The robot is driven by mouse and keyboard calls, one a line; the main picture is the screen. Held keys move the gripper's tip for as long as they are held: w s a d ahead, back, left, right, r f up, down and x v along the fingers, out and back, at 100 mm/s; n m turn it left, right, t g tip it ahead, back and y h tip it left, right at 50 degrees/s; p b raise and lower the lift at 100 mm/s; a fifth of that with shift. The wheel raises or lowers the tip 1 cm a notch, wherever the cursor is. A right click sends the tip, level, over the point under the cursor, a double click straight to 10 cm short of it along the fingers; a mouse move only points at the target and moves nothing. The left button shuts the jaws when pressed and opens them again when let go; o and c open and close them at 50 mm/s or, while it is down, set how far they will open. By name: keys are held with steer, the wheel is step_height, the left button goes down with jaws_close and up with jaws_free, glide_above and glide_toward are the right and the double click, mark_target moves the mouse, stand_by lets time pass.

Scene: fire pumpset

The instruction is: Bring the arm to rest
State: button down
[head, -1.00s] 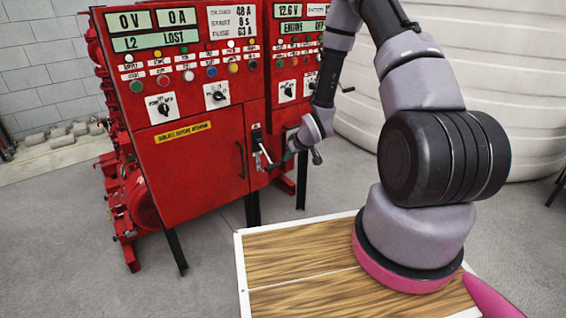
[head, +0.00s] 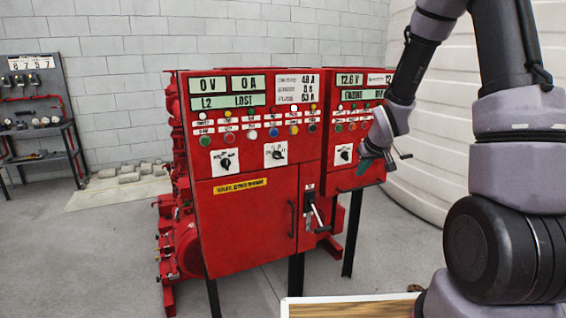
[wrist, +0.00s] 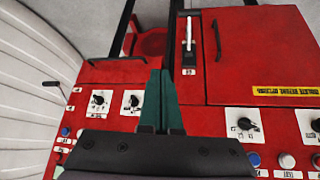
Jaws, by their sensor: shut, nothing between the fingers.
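My gripper (head: 366,168) is in front of the right-hand red cabinet (head: 352,150), near its lower edge, to the right of the lever handle (head: 316,217). In the wrist view its two green fingers (wrist: 161,100) are together with nothing between them. The larger red cabinet (head: 240,215) stands to the left, with displays reading 0 V, 0 A and L2 LOST. The lever also shows in the wrist view (wrist: 189,35), apart from the fingers. Part of the right cabinet's face is hidden behind my arm.
A wood-topped surface with a white rim (head: 285,308) is at the bottom. A large white ribbed tank (head: 432,165) stands behind my arm at right. A shelf with tools (head: 40,125) is at far left. Grey floor (head: 110,255) is open at left.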

steer(key=s+d+r+m, duration=0.15)
steer(key=s+r, duration=0.45)
steer(key=r, duration=0.6)
steer(key=s+a+r+m, duration=0.1)
steer(key=s+r+m, duration=0.1)
steer(key=s+r, duration=0.4)
steer(key=s+a+r+m+y, duration=0.1)
steer(key=s+r+m, duration=0.2)
steer(key=s+r, duration=0.4)
steer(key=s, duration=0.9)
steer(key=shift+a+r, duration=0.2)
steer(key=shift+a, duration=0.2)
steer(key=shift+w, duration=0.1)
